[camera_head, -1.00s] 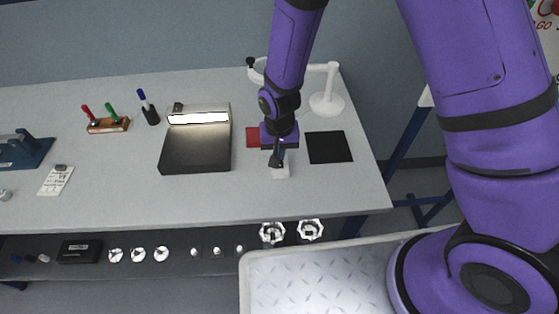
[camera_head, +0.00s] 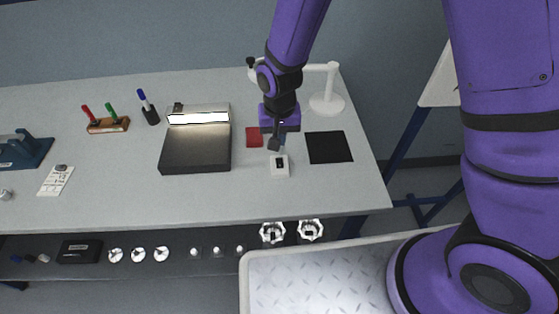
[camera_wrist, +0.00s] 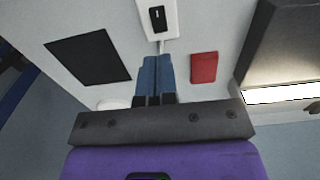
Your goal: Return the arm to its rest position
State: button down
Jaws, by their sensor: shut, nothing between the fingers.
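My purple arm reaches down over the workbench (camera_head: 110,198) in the head view. My gripper (camera_head: 274,146) is shut and empty, above the bench just behind a small white box with a black switch (camera_head: 280,171). In the wrist view the blue fingers of my gripper (camera_wrist: 157,62) are together, and the white switch box (camera_wrist: 157,25) lies beyond their tips, apart from them. The exact height of the fingers above the bench is hard to tell.
A red pad (camera_head: 254,137) and a black mat (camera_head: 329,147) lie either side of my gripper. A black tray-like box with a bright strip (camera_head: 196,150) is left. A white lamp stand (camera_head: 327,103) is behind. A lower shelf holds metal housings (camera_head: 272,232).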

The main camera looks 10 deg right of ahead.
dwell(0.4)
jog(key=s+d+r+t, duration=0.1)
jog(key=d+r, duration=0.6)
jog(key=r, duration=0.4)
jog(key=s+d+r+t, duration=0.1)
jog(key=d+r, duration=0.6)
jog(key=r, duration=0.5)
jog(key=s+d+r+t, duration=0.1)
jog(key=s+d+r, duration=0.4)
jog(key=s, duration=0.3)
jog(key=s+d+r+t, duration=0.2)
jog(key=s+d+r, duration=0.3)
jog(key=s, duration=0.3)
jog(key=shift+s+d+r, duration=0.25)
jog(key=shift+d+r, duration=0.05)
jog(key=shift+r, duration=0.25)
